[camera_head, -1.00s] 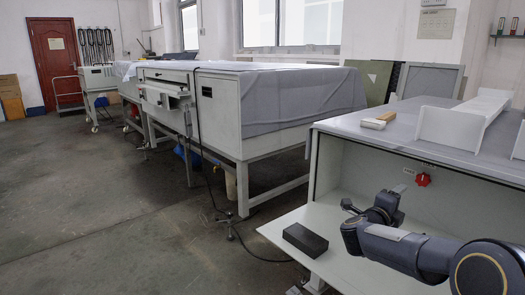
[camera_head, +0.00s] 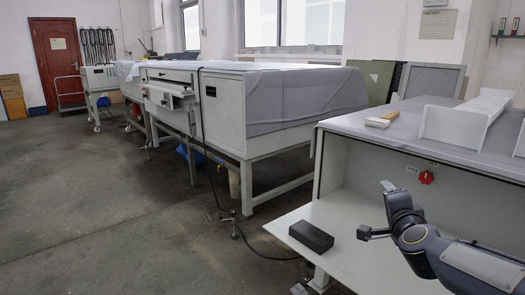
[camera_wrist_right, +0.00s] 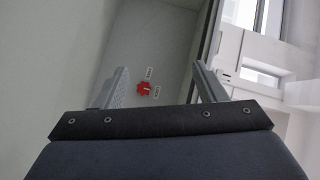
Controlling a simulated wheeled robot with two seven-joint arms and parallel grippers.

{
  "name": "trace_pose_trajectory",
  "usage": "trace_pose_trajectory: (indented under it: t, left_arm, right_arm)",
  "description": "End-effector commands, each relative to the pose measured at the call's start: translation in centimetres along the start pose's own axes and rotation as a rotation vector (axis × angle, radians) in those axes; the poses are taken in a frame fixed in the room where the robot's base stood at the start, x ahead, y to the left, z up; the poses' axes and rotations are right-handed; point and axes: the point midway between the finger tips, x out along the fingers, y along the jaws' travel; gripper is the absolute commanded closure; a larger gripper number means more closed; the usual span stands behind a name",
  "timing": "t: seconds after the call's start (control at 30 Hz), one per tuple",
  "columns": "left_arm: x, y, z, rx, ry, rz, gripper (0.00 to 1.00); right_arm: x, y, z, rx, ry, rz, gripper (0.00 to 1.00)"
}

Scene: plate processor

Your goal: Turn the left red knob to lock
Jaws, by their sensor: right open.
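The red knob (camera_head: 427,177) sits on the pale inner panel of the workbench, below the upper front edge, with small labels beside it. In the right wrist view the knob (camera_wrist_right: 144,88) appears in the gap between the fingers, closer to the left finger, and lies beyond them. Its pointer direction is too small to read surely. My right gripper (camera_head: 374,211) is open and empty, below and left of the knob in the head view, and apart from it. It also shows in the right wrist view (camera_wrist_right: 163,80). My left gripper is not in view.
A dark block (camera_head: 311,236) lies on the bench's lower shelf (camera_head: 345,222), left of my right gripper. A brush-like item (camera_head: 381,120) and a white tray (camera_head: 455,125) rest on the bench top. A large cloth-covered machine (camera_head: 290,100) stands behind; open floor lies left.

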Motion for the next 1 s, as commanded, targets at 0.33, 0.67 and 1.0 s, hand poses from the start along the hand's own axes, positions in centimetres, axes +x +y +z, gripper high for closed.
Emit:
trace_pose_trajectory:
  t: [0.33, 0.67, 1.0]
  left_arm:
    - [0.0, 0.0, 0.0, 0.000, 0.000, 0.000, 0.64]
    - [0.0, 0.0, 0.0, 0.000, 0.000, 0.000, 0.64]
    - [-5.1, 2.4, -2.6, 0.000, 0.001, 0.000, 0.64]
  right_arm:
    - [-20.0, 8.6, 7.6, -0.563, -0.652, 0.126, 0.36]
    - [-30.8, 17.3, 9.8, -0.840, -0.947, 0.273, 0.36]
    - [-34.0, 13.6, 8.1, -0.898, -1.016, 0.317, 0.36]
